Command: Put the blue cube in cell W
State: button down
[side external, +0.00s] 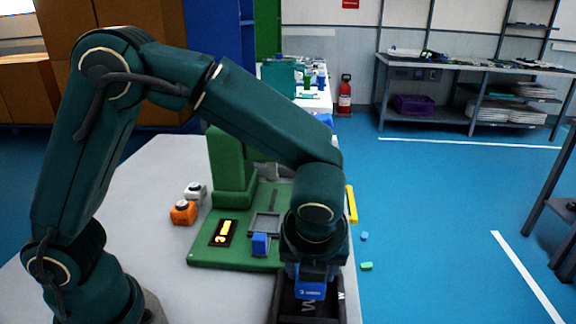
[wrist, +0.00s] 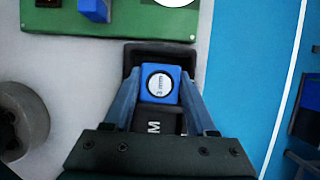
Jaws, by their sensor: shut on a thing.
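The blue cube (wrist: 160,84) has a white round label on its upper face and sits between the two fingers of my gripper (wrist: 160,92), which is shut on it. In the side view the blue cube (side external: 312,291) shows just below my gripper (side external: 313,282), over a black bin (side external: 279,308) marked W. The wrist view shows the black bin (wrist: 133,58) around and beneath the cube, with a white letter on a black surface on the near side. I cannot tell whether the cube touches the bin floor. My wrist hides part of the bin.
A green fixture board (side external: 205,258) lies just behind the bin, with a blue block (side external: 260,245) and a raised green column (side external: 231,165) on it. Orange (side external: 183,212) and white (side external: 196,193) items stand left of it on the grey table (side external: 160,165).

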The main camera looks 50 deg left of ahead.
aim_at(310, 287)
jog(key=shift+f, duration=1.95)
jog(key=shift+f, duration=0.1)
jog(key=c, duration=0.5)
grip_release()
jog(key=v, duration=1.1)
jog(key=s+a+r+n+t+h, duration=0.1)
jog(key=s+a+n, duration=0.3)
jog(key=n, duration=0.9)
jog(key=s+a+r+n+t+h, duration=0.1)
jog(key=s+a+n, duration=0.3)
jog(key=n, duration=1)
jog(key=a+r+h, duration=0.1)
jog(key=a, duration=0.2)
jog(key=shift+s+a+r, duration=0.15)
jog(key=shift+a+r, duration=0.05)
jog(key=shift+a, duration=0.2)
